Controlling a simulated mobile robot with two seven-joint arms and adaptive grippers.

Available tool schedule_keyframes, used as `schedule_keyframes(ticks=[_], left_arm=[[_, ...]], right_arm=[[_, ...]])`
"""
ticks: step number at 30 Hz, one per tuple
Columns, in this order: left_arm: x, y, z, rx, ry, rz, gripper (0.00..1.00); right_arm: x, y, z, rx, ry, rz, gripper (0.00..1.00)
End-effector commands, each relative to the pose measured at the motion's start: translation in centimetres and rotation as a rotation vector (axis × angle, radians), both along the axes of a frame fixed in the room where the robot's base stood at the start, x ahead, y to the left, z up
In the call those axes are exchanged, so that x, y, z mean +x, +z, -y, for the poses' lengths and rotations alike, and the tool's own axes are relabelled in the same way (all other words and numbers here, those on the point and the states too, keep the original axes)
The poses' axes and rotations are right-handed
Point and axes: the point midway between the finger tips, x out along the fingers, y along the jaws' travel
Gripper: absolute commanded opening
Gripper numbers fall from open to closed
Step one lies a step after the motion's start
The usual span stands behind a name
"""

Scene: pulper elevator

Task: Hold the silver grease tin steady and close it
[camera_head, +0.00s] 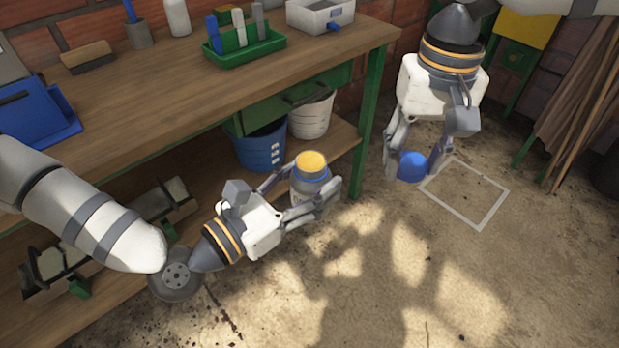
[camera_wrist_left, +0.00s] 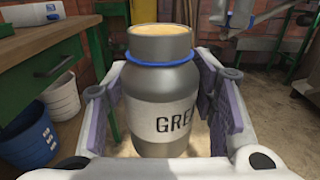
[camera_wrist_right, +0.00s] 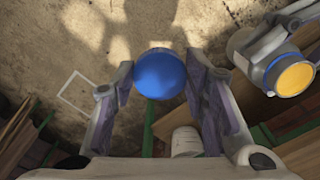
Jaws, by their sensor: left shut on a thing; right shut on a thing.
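The silver grease tin (camera_head: 309,183) has a blue ring at its neck and an open top showing yellow grease. It stands upright between the fingers of my left gripper (camera_head: 312,198), which is shut on it. The left wrist view shows the tin (camera_wrist_left: 163,95) with a white label reading "GREA", the rest hidden. A round blue lid (camera_head: 412,166) is held between the fingertips of my right gripper (camera_head: 410,168), apart from the tin and to its right. The lid (camera_wrist_right: 160,74) also shows in the right wrist view, with the open tin (camera_wrist_right: 285,70) at the right.
A wooden workbench (camera_head: 200,60) with a green frame runs along the left and back. A blue bucket (camera_head: 260,146) and a white bucket (camera_head: 312,115) stand on its lower shelf behind the tin. A white square outline (camera_head: 465,192) marks the floor at the right. The floor in front is clear.

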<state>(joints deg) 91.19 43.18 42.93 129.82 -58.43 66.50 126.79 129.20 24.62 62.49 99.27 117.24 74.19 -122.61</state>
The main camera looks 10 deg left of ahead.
Motion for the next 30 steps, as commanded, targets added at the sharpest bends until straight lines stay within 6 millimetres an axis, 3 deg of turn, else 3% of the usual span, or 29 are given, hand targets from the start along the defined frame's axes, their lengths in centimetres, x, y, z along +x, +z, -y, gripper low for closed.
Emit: schedule_keyframes(ticks=[6, 12, 18, 30], left_arm=[[0.0, 0.1, 0.0, -0.001, 0.0, 0.003, 0.01], [0.0, 0.1, 0.0, -0.001, 0.0, 0.003, 0.01], [0.0, 0.1, 0.0, -0.001, 0.0, 0.003, 0.01], [0.0, 0.1, 0.0, -0.001, 0.0, 0.003, 0.01]], right_arm=[[0.4, 4.4, -7.6, 0.0, 0.101, 0.003, 0.32], [-0.7, 6.7, -12.5, 0.002, 0.174, 0.003, 0.32], [-1.3, 7.4, -14.1, 0.002, 0.2, 0.002, 0.32], [-1.3, 6.6, -14.1, 0.001, 0.2, 0.001, 0.32]])
